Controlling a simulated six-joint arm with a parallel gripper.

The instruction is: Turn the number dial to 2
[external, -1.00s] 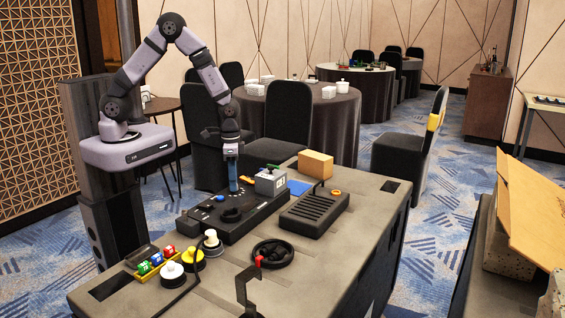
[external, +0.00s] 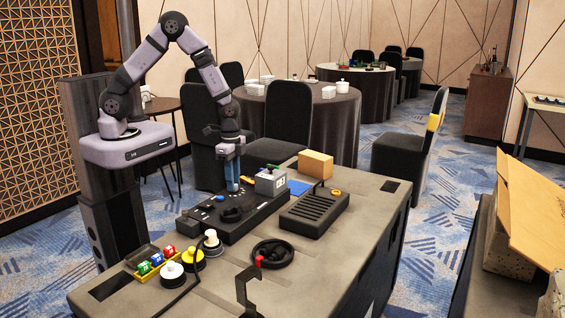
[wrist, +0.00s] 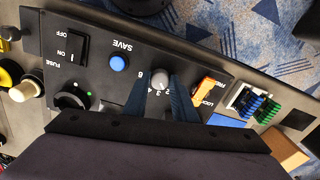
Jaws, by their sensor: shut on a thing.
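The number dial (wrist: 160,78) is a small light grey knob on the dark control panel (wrist: 105,82), with white numerals around it in the wrist view. Some numerals are hidden by my fingers, and I cannot tell which number the dial points to. My gripper (wrist: 161,84) has its two dark blue fingers on either side of the dial and is shut on it. In the external view my gripper (external: 232,187) points down at the panel (external: 205,230); the dial cannot be made out there.
On the panel are a blue save button (wrist: 119,63), a black rocker switch (wrist: 72,45), a fuse knob (wrist: 72,101) and an orange lock switch (wrist: 207,92). Green and blue connectors (wrist: 259,107) lie to the right. A slotted black box (external: 314,212) and handwheel (external: 272,253) stand on the table.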

